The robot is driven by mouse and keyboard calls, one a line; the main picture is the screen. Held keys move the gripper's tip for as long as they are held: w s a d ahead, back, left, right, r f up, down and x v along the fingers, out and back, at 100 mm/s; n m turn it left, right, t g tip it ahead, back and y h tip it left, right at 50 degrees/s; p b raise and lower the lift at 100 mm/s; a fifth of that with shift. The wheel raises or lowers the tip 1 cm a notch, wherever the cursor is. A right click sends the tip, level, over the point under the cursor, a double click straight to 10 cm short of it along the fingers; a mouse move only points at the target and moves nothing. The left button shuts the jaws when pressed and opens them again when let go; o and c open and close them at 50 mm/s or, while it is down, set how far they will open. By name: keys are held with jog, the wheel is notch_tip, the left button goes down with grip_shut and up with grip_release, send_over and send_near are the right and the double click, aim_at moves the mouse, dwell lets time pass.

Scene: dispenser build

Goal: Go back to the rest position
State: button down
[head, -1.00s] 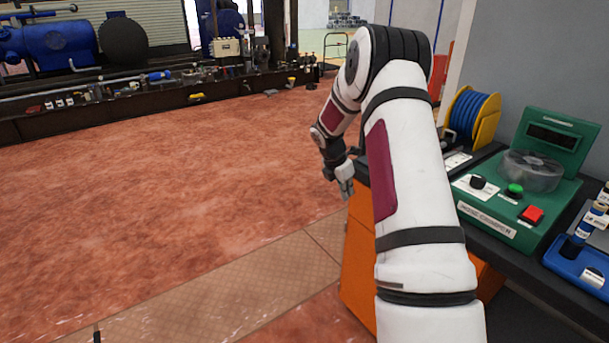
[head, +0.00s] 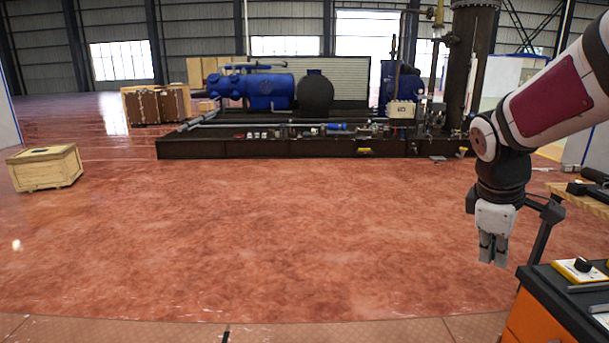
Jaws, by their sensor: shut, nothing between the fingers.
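My gripper (head: 493,255) hangs at the right of the head view, its fingers pointing down and closed together with nothing between them. It is in the air over the red floor, just left of the orange cabinet with a dark top (head: 560,300). My white arm with a dark red panel comes in from the right edge.
A yellow and white device with a black knob (head: 580,270) sits on the cabinet top. A wooden table (head: 588,203) stands behind it. A wooden crate (head: 45,168) is at the left. A dark skid with blue tanks (head: 290,147) is at the back. The middle floor (head: 250,240) is clear.

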jog(key=s+a+r+m+t+y+p, duration=0.1)
jog(key=s+a+m, duration=0.3)
jog(key=s+a, duration=0.4)
jog(key=s+a+r+m+t+y+p, duration=0.1)
jog(key=s+a+r+m, duration=0.3)
jog(key=s, duration=1.1)
jog(key=a+y+p, duration=0.1)
jog(key=a, duration=0.2)
jog(key=shift+s+a+r+m, duration=0.25)
jog(key=shift+a+m, duration=0.1)
jog(key=shift+m, duration=0.05)
